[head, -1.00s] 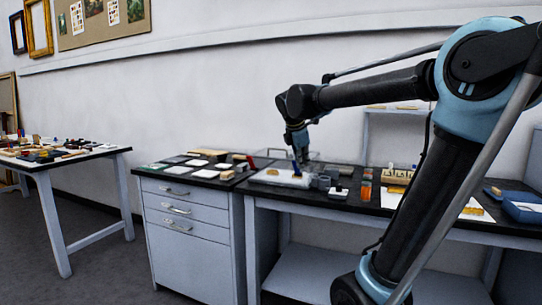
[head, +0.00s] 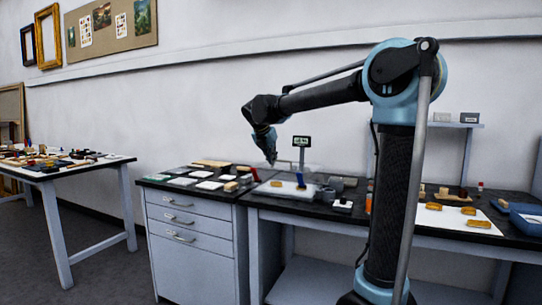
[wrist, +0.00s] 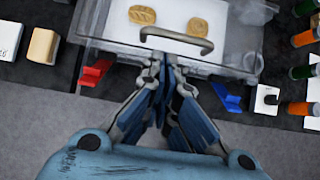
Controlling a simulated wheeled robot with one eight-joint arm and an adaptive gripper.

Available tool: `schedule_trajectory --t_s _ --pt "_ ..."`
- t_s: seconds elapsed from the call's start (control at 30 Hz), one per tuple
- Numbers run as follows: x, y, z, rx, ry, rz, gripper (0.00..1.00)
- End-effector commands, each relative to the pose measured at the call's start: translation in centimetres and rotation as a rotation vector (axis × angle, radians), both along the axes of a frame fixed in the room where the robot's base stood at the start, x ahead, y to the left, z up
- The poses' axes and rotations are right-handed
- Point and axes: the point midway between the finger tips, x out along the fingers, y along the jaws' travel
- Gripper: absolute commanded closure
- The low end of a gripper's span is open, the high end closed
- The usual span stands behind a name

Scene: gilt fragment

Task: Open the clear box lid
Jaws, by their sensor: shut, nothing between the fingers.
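The clear box (wrist: 110,30) lies at the top of the wrist view, with a grey bar handle (wrist: 177,40) across its near side. Two golden fragments (wrist: 142,14) show on a white surface beyond the handle. The clear lid is hard to tell from the box walls, so its exact position is unclear. My gripper (wrist: 163,62) is shut and empty, its fingertips just below the handle in the picture; contact cannot be told. In the head view my gripper (head: 271,162) is above the box's white base (head: 275,190).
A red wedge (wrist: 95,73) and a blue wedge (wrist: 226,96) flank my gripper. Orange-filled vials (wrist: 305,38) stand at the right. A pale block (wrist: 43,46) lies at the left. A stand with a green display (head: 301,142) rises behind the box.

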Motion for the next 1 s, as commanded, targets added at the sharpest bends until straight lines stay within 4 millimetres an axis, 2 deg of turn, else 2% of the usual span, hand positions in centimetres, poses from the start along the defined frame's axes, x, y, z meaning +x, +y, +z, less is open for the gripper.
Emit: schedule_trajectory --t_s 0.2,0.4,0.77,1.0 --pt "1.8 -0.7 -2.5 0.0 0.001 -0.001 1.0" --pt "2.5 -0.9 -3.5 0.001 0.001 -0.001 1.0" --pt "2.6 -1.3 -3.7 0.001 0.001 -0.002 1.0" --pt "2.4 0.0 -3.0 0.008 0.021 0.01 1.0"
